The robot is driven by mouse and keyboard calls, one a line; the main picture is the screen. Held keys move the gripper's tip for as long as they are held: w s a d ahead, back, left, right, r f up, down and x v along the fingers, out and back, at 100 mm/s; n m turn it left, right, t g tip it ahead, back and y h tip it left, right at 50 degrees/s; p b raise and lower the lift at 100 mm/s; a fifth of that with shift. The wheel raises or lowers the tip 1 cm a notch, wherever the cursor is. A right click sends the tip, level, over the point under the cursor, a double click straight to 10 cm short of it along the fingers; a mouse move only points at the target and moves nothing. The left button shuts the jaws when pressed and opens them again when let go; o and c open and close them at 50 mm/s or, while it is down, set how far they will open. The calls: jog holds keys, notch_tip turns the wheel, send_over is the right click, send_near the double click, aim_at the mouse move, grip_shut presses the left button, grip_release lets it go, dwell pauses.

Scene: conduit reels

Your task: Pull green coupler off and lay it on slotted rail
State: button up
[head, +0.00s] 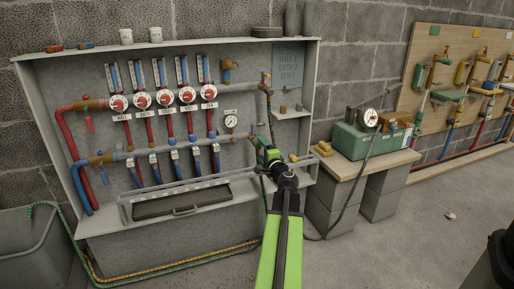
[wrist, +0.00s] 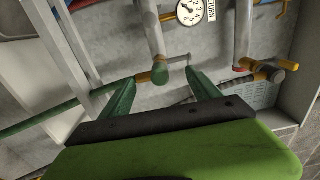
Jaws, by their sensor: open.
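In the wrist view, a small green fitting (wrist: 160,74), which looks like the green coupler, sits at the lower end of a grey pipe (wrist: 149,28), with brass beside it. My gripper (wrist: 158,88) is open, its two green fingers on either side of the fitting with visible gaps. I cannot tell whether the fitting is fully between the fingers in depth. In the head view my gripper (head: 267,152) is at the right of the cabinet front and hides the fitting. A pale slotted rail (head: 180,190) runs along the cabinet's lower front, above a dark tray.
The grey cabinet (head: 240,85) holds red and blue pipes, valves and gauges. A green case (head: 362,140) with a gauge stands on a bench at right. A green hose (wrist: 40,119) runs left of my fingers.

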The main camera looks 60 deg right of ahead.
aim_at(259, 148)
jog(key=x, duration=0.4)
jog(key=shift+w, duration=0.1)
jog(key=shift+f, duration=0.25)
dwell(0.3)
dwell(0.6)
jog(key=shift+d, duration=0.2)
grip_shut()
dwell(0.3)
grip_release()
jog(key=shift+a+r, duration=0.1)
jog(key=shift+r, duration=0.1)
jog(key=shift+f, duration=0.1)
